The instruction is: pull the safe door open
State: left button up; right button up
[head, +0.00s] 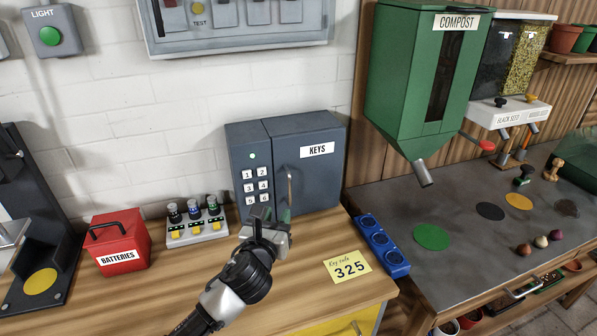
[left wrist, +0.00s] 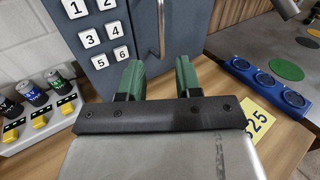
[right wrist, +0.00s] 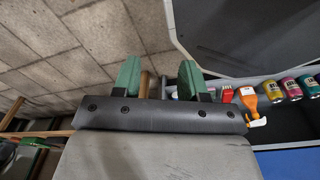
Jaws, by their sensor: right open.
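The safe (head: 247,145) is a dark blue-grey box against the wall, with white number keys and a small green light on its left part. Its door (head: 325,180), labelled KEYS, looks shut and has a thin vertical handle (head: 290,188). The handle also shows in the left wrist view (left wrist: 161,28). My left gripper (head: 283,217) is in front of the door at the handle's lower end. Its green fingers (left wrist: 159,78) are apart, with the handle ahead of the gap and nothing visibly held. My right gripper (right wrist: 159,78) is open, away from the safe, and outside the head view.
A green compost dispenser (head: 405,90) hangs right of the safe.

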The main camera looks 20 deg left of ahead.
aim_at(289, 187)
pick_arm(q)
jog(key=shift+m, duration=0.3)
jog(key=w, duration=0.1)
jog(key=w+r, duration=0.1)
jog(key=w, duration=0.2)
jog(key=shift+w+r+p, duration=0.2)
jog(key=shift+r+p, duration=0.1)
jog(key=shift+r, duration=0.05)
jog(key=w, duration=0.3)
jog(key=shift+w+d+f, duration=0.1)
jog(key=shift+w+f, duration=0.2)
jog(key=shift+f, duration=0.05)
jog(key=shift+w, duration=1.15)
jog(key=shift+c, duration=0.2)
jog(key=c, duration=0.5)
grip_shut()
pick_arm(e)
jog(key=shift+s+r, duration=0.15)
jog(key=shift+s, duration=0.4)
jog(key=shift+s+r, duration=0.15)
jog(key=shift+s, duration=0.4)
jog(key=shift+w, duration=0.1)
